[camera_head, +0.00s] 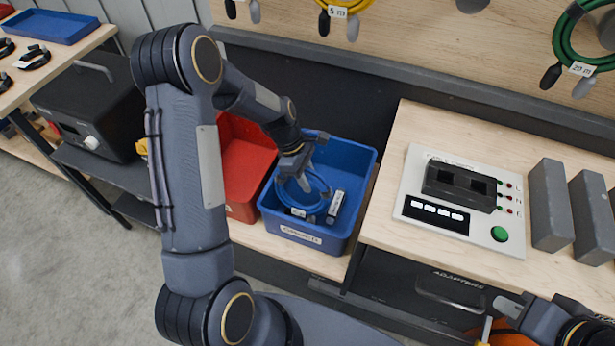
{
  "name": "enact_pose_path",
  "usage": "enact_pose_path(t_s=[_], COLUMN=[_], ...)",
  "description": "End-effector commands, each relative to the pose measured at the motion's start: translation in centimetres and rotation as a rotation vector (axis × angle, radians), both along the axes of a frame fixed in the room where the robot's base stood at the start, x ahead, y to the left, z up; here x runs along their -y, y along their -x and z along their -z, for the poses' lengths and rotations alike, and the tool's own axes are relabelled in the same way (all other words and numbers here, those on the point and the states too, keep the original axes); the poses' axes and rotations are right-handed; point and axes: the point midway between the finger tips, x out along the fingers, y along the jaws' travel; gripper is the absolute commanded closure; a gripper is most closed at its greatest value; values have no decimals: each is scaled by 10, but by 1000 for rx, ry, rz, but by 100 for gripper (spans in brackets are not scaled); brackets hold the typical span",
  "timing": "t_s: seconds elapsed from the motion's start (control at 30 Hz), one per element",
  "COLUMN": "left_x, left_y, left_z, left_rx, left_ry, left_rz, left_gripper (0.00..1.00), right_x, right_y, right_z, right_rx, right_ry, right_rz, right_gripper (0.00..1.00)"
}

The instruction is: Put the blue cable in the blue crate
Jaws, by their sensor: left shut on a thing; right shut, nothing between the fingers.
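The blue crate (361,182) stands on a low wooden shelf in the middle of the view, with a white label on its front. The coiled blue cable (322,204) is inside the crate, with white tags on it. My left gripper (303,180) reaches down into the crate and is shut on the blue cable. The arm partly hides the fingertips, and I cannot tell whether the cable rests on the crate floor. My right gripper (500,318) is shut and empty at the lower right, away from the crate.
A red crate (245,172) stands left of the blue one. A test panel (408,208) and grey blocks (549,205) are on the wooden bench at right. Yellow and green cables (572,45) hang on the back board. A black case (92,106) stands at left.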

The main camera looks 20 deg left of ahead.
Motion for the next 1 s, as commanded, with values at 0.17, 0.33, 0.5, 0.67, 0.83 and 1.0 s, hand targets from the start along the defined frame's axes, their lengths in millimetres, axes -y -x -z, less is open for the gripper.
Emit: enact_pose_path(t_s=[0.17, 0.33, 0.5, 0.67, 0.83, 1.0], left_x=[0, 0, 0, -5, -17, -25], left_y=[-1, 0, 1, -1, -3, -4], left_z=[-1, -1, 1, -11, -39, -62], left_rx=[2, 1, -3, 2, 5, 5], left_ry=[1, 1, -1, -1, -1, 0], left_rz=[0, 0, 0, -1, -2, -1], left_gripper=[57, 46, 46, 46, 46, 46], right_x=[0, 0, 0, 0, 0, 0], right_y=[0, 0, 0, 0, 0, 0], right_z=[0, 0, 0, 0, -1, -1], right_rx=[0, 0, 0, 0, 0, 0], right_ry=[0, 0, 0, 0, 0, 0], right_rz=[0, 0, 0, 0, 0, 0], right_gripper=[100, 100, 100, 100, 100, 100])
